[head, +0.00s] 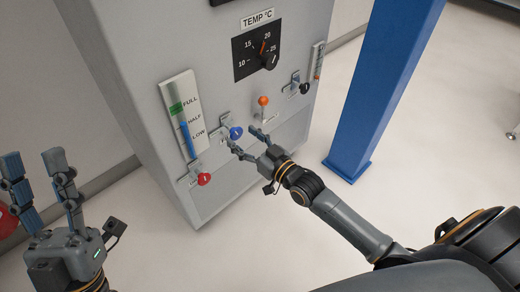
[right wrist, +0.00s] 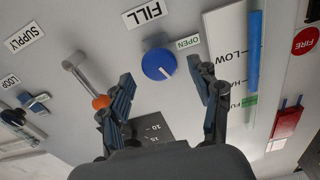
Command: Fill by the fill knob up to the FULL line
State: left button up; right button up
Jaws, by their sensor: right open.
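My left gripper (head: 34,162) is open and empty at the far left.
An orange-tipped lever (head: 263,101) is close to my right fingers; in the wrist view its ball (right wrist: 101,102) is beside the left finger. A red handle (head: 204,179), black knob (head: 304,88) and temperature dial (head: 258,50) are nearby. A blue post (head: 385,80) stands right.

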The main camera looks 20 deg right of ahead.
jog(key=v, duration=0.8)
jog(key=shift+s, duration=0.2)
jog(key=shift+r, duration=0.1)
